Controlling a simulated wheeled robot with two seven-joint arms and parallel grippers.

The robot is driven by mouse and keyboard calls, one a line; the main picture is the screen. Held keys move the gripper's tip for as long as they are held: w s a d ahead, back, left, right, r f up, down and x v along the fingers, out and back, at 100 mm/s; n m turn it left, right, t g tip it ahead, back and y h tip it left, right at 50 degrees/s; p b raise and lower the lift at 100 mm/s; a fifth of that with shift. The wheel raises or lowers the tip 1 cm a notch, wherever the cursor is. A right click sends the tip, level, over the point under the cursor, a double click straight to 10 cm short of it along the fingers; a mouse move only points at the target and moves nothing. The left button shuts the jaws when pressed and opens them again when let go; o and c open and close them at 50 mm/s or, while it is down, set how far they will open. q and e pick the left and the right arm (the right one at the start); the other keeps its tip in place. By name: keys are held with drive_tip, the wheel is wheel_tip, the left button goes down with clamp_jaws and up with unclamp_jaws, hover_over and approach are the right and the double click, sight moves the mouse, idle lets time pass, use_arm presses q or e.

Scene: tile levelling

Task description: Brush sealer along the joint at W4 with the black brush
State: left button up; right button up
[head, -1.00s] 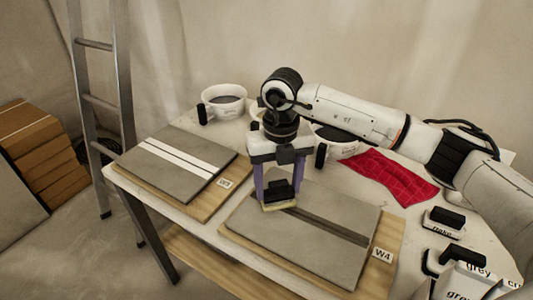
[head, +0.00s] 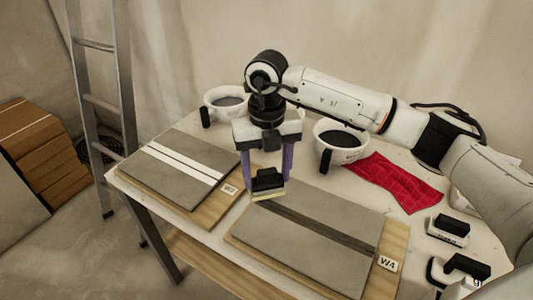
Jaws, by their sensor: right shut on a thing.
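The W4 panel (head: 300,255) is grey tile on a wooden board, with a W4 tag (head: 387,264) at its near right corner. A dark joint (head: 330,232) runs across it from upper left to lower right. My right gripper (head: 267,177) points down, its purple fingers shut on the black brush (head: 267,181). The pale bristles (head: 267,198) are at the panel's far left edge, by the upper left end of the joint. I cannot tell whether they touch. My left gripper is not in view.
A second tile panel (head: 165,180) with white joint lines lies to the left. Two white cups with dark contents, left (head: 212,109) and right (head: 350,151), stand behind. A red cloth (head: 400,184) and black-handled items (head: 449,224) are at right. A ladder (head: 80,100) stands left.

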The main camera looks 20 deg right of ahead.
drive_tip(key=shift+r+p, duration=1.1)
drive_tip(key=shift+r, duration=0.95)
